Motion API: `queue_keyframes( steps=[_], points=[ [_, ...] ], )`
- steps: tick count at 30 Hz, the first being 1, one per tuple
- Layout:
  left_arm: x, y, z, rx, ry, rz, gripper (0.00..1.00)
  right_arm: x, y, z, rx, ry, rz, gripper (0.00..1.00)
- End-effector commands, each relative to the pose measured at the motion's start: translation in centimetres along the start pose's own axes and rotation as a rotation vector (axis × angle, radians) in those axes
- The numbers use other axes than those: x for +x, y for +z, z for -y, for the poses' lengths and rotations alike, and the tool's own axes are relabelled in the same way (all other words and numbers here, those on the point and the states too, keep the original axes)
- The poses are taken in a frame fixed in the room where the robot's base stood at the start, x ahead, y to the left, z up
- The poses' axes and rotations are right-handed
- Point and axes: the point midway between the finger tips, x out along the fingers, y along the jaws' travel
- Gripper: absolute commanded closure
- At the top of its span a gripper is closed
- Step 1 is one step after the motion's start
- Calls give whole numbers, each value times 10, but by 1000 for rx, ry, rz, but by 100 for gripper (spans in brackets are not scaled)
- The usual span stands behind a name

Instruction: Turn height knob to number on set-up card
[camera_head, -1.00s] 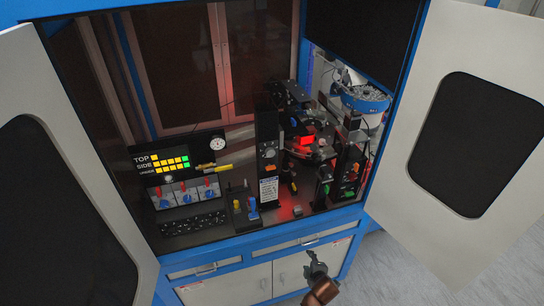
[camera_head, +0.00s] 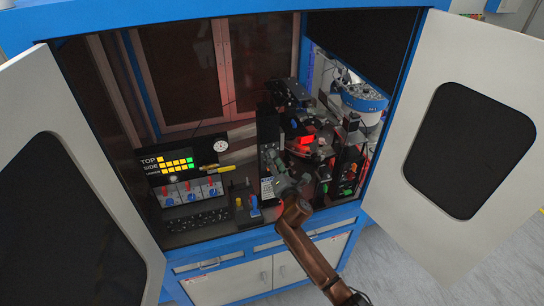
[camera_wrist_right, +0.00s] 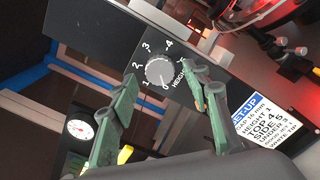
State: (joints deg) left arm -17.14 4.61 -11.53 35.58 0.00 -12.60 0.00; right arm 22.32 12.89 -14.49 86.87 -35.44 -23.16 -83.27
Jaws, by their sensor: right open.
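The height knob (camera_wrist_right: 159,73) is a round grey dial on a black panel in the right wrist view. White numbers run around it, with 0, 1, 2, 3 and 4 readable; I cannot tell for sure where it points. My right gripper (camera_wrist_right: 160,76) is open and empty, its green fingers on either side of the knob in the picture; I see no contact. The set-up card (camera_wrist_right: 262,125) beside the knob reads HEIGHT 1. In the head view my right gripper (camera_head: 276,164) is in front of the black column (camera_head: 268,128) and hides the knob. My left gripper is out of view.
A display panel (camera_head: 181,158) with blue knobs (camera_head: 191,195) below it stands left inside the cabinet. Coloured levers (camera_head: 246,207) are close to the gripper's left. A red-lit mechanism (camera_head: 307,140) and bowl feeder (camera_head: 362,98) stand right. Open doors (camera_head: 455,135) flank the opening.

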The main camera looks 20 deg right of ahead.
Motion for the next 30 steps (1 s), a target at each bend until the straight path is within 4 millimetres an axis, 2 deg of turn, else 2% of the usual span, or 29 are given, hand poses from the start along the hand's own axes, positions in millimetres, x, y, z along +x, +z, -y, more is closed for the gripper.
queue_keyframes(
  steps=[6, 16, 30],
  points=[
    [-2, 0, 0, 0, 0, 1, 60, 22, 0, 0, 1, -1, 0, 56],
    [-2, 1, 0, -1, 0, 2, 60, 26, 0, 1, 2, -1, 0, 56],
    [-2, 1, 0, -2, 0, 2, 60, 25, 0, 1, 2, -1, 0, 88]
  ],
)
